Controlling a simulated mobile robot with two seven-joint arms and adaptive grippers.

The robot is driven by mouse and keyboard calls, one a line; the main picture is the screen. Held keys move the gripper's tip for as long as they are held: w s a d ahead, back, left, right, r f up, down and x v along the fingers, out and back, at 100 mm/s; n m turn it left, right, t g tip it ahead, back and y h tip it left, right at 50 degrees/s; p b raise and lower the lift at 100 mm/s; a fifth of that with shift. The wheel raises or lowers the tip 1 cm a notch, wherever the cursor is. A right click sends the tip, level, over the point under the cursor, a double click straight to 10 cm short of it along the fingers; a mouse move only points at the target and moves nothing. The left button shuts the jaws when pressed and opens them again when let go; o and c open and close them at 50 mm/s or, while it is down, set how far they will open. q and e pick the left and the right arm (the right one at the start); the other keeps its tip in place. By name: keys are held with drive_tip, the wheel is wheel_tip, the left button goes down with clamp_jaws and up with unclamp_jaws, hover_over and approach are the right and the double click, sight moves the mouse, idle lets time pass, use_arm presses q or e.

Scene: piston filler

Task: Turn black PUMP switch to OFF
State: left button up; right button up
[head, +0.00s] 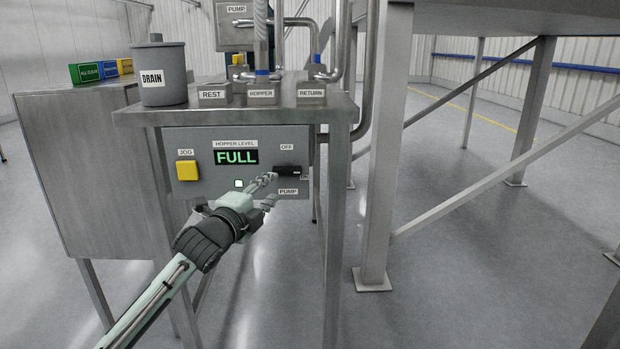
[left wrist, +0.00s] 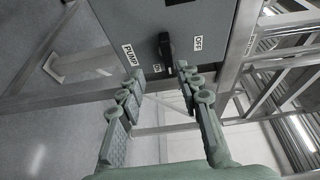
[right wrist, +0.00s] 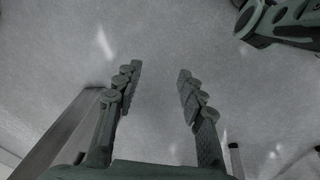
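The black PUMP switch (head: 288,171) is on the right of the grey control panel, with OFF above it, ON at its right and PUMP below. Its handle lies sideways, with its end toward the ON label. My left gripper (head: 268,186) is just in front of and below the switch. In the left wrist view, the left gripper (left wrist: 161,72) is open, and the black switch handle (left wrist: 166,46) shows between and beyond its fingertips, nearer the right finger. Contact cannot be told. My right gripper (right wrist: 158,70) is open and empty above the floor.
The panel (head: 220,181) also has a yellow JOG button (head: 187,170) and a display (head: 236,157) reading FULL. Above it is a metal table with a DRAIN pot (head: 160,72) and labelled blocks. A steel post (head: 383,150) stands to the right.

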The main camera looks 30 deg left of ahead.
sight(285, 173)
use_arm(q)
drive_tip(key=w, duration=0.1)
drive_tip(key=w+r, duration=0.1)
drive_tip(key=shift+w+a+r, duration=0.1)
drive_tip(key=shift+w+r, duration=0.05)
drive_tip(key=shift+w, duration=0.15)
drive_tip(key=w, duration=0.4)
drive_tip(key=shift+a+p, duration=0.35)
drive_tip(key=shift+w, duration=0.65)
use_arm(e)
drive_tip(key=f, duration=0.1)
drive_tip(key=s+f, duration=0.1)
drive_tip(key=shift+s+d+f, duration=0.1)
drive_tip(key=shift+d+f, duration=0.1)
drive_tip(key=shift+f, duration=0.15)
use_arm(q)
clamp_jaws()
use_arm(e)
drive_tip(key=shift+s+a, duration=0.1)
drive_tip(key=shift+s, duration=0.05)
